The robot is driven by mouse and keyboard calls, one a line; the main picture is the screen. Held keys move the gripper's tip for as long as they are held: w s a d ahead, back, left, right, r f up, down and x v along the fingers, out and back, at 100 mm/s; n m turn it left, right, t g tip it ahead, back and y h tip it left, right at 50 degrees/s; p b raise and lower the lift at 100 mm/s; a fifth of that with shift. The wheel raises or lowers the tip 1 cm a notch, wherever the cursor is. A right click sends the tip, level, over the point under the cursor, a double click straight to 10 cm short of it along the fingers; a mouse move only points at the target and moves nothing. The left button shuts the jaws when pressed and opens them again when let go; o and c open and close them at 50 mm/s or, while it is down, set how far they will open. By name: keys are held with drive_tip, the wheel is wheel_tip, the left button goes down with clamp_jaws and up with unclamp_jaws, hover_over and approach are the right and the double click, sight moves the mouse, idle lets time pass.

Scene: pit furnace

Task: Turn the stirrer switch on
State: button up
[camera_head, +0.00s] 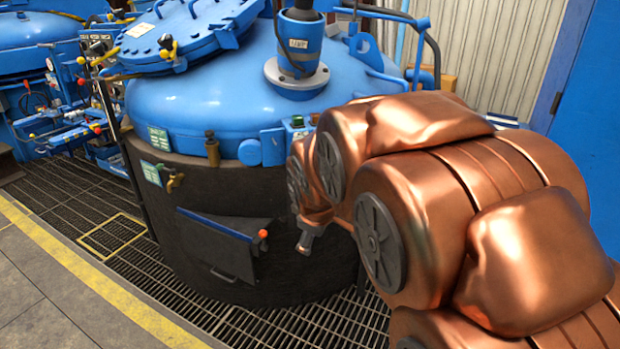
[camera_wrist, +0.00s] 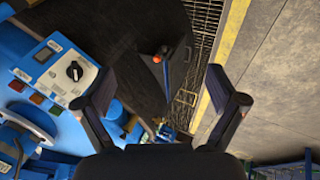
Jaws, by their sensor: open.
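A black rotary knob (camera_wrist: 74,70) sits on a pale panel face of a blue control box (camera_wrist: 45,60) at the left of the wrist view. It looks like the stirrer switch, but its label is too small to read. My gripper (camera_wrist: 160,73) is open and empty. The knob lies left of my left finger, apart from it and outside the space between the fingers. In the head view my copper arm covers most of this area, and only a small grey end part (camera_head: 308,237) shows below it.
The blue-lidded furnace (camera_head: 170,105) has a dark body with a hinged flap (camera_head: 215,225) with an orange-red knob (camera_head: 262,234). Colored buttons (camera_wrist: 38,98) line the box edge. Grating (camera_head: 290,325) surrounds the furnace; a yellow-edged walkway (camera_head: 40,290) is clear at left.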

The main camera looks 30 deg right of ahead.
drive_tip(key=shift+w+d+f+n+t+h+b, duration=0.15)
drive_tip(key=shift+w+d+f+n+t+b, duration=0.75)
drive_tip(key=shift+w+d+n+t+b, duration=3.25)
drive_tip(key=shift+w+d+f+n+g+h+b, duration=0.1)
drive_tip(key=shift+w+d+f+n+b, duration=1.6)
drive_tip(key=shift+w, duration=5.55)
drive_tip(key=shift+w+d+f+n+t+h+b, duration=0.15)
drive_tip(key=shift+w+d+n+t+b, duration=2.1)
drive_tip(key=shift+w+d+n, duration=2.5)
drive_tip(key=w+m, duration=0.1)
drive_tip(key=a+m, duration=0.1)
drive_tip(key=m, duration=0.1)
drive_tip(key=shift+w, duration=0.4)
drive_tip(key=c, duration=1.1)
drive_tip(key=shift+c, duration=0.2)
